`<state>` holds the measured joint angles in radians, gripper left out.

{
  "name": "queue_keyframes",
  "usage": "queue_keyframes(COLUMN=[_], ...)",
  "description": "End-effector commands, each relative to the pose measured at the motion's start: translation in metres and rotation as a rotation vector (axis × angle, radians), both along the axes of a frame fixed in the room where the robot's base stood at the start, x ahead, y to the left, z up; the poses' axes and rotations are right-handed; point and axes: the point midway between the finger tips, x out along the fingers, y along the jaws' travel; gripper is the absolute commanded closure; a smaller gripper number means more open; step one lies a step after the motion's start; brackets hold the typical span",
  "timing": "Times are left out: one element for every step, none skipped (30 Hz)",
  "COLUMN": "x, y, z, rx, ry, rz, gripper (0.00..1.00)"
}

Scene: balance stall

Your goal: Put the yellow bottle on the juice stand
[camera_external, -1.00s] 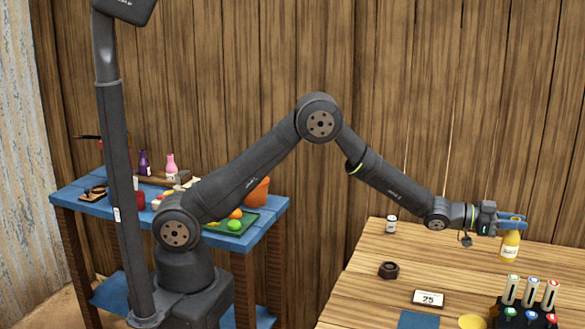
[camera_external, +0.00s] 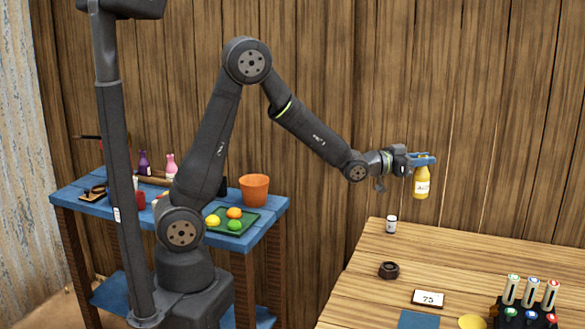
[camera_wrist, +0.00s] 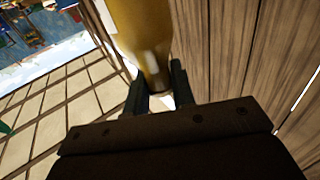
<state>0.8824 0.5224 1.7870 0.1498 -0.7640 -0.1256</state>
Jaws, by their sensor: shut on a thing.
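The yellow bottle (camera_external: 422,184) hangs upright in the air above the far part of the wooden table, with a pale label on its side. My gripper (camera_external: 424,159) is shut on its neck. In the wrist view the yellow bottle (camera_wrist: 143,35) sits between the two dark fingers of my gripper (camera_wrist: 158,90). A purple bottle (camera_external: 144,163) and a pink bottle (camera_external: 171,166) stand on the blue side table at the left. I cannot tell which thing is the juice stand.
The wooden table (camera_external: 465,260) holds a small white jar (camera_external: 391,225), a dark round piece (camera_external: 388,270), a "75" card (camera_external: 428,299), a yellow disc (camera_external: 472,322) and a marker rack (camera_external: 525,314). The blue table (camera_external: 262,228) holds an orange pot (camera_external: 254,189) and a green fruit tray (camera_external: 250,221).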

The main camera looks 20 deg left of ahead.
Motion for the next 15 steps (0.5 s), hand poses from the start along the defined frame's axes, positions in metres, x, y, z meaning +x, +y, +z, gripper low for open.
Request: queue_keyframes(x=[0.004, 0.005, 0.006, 0.007, 0.007, 0.007, 0.007, 0.006, 0.006, 0.005, 0.005, 0.004, 0.003, 0.003, 0.003], y=[0.026, 0.039, 0.057, 0.070, 0.081, 0.097, 0.107, 0.117, 0.128, 0.136, 0.142, 0.150, 0.154, 0.158, 0.162], z=[0.005, 0.007, 0.009, 0.010, 0.011, 0.012, 0.012, 0.012, 0.012, 0.012, 0.012, 0.012, 0.012, 0.012, 0.012], rx=[0.000, 0.002, 0.003, 0.005, 0.006, 0.007, 0.010, 0.012, 0.014, 0.016, 0.019, 0.020, 0.020, 0.021, 0.024], ry=[0.000, -0.001, 0.000, 0.000, -0.001, -0.001, -0.001, 0.000, 0.000, 0.000, 0.000, 0.001, 0.001, 0.001, 0.001], rz=[0.042, 0.065, 0.096, 0.117, 0.138, 0.164, 0.182, 0.198, 0.219, 0.232, 0.243, 0.257, 0.265, 0.272, 0.279], gripper=[1.00, 1.00, 1.00, 1.00, 1.00, 1.00, 1.00, 1.00, 1.00, 1.00, 1.00, 1.00, 1.00, 1.00, 1.00])
